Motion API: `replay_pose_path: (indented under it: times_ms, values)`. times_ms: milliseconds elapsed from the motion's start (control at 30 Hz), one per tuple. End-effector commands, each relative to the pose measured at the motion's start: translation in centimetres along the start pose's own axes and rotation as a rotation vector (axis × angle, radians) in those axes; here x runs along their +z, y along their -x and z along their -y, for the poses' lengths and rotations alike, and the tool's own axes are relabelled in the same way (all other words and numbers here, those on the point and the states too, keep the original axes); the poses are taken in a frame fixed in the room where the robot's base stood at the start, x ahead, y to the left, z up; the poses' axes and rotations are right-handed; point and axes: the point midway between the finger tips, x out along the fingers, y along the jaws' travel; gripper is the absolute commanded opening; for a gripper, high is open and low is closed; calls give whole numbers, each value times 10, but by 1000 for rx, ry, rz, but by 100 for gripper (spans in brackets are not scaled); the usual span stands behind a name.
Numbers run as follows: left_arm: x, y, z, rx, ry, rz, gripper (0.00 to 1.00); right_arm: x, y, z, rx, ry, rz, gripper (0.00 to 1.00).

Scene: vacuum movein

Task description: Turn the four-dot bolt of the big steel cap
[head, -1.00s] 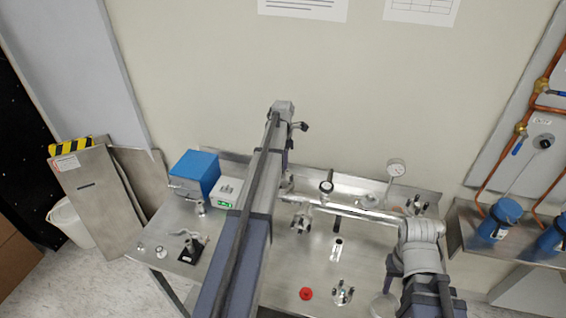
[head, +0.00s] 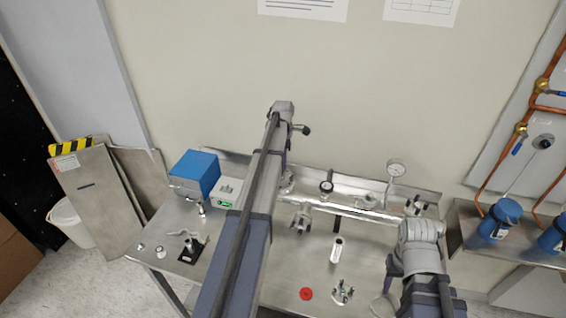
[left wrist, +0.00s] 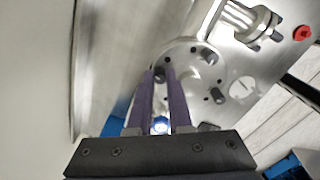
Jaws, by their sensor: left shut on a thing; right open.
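In the left wrist view the big steel cap (left wrist: 184,54) is a round, shiny flange with several short bolts and dark holes around its face. One bolt (left wrist: 208,56) stands free at its upper right and another (left wrist: 218,95) at its lower right. My left gripper (left wrist: 160,74) has its narrow purple fingers closed at the cap's left side. What they hold is hidden between the tips, apparently a bolt of the cap. No dot marks can be read.
A red knob (head: 306,294) and a small bolted fitting (head: 342,292) are at the front. A blue box (head: 194,173) stands left.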

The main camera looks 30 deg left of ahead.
Motion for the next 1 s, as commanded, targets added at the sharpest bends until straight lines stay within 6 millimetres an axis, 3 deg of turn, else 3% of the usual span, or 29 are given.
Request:
replay_pose_path:
  times_ms: [1000]
  values:
    - [0, 0, 0, 0, -966, 0, 0, 0, 0, 0, 0, 0, 0, 48]
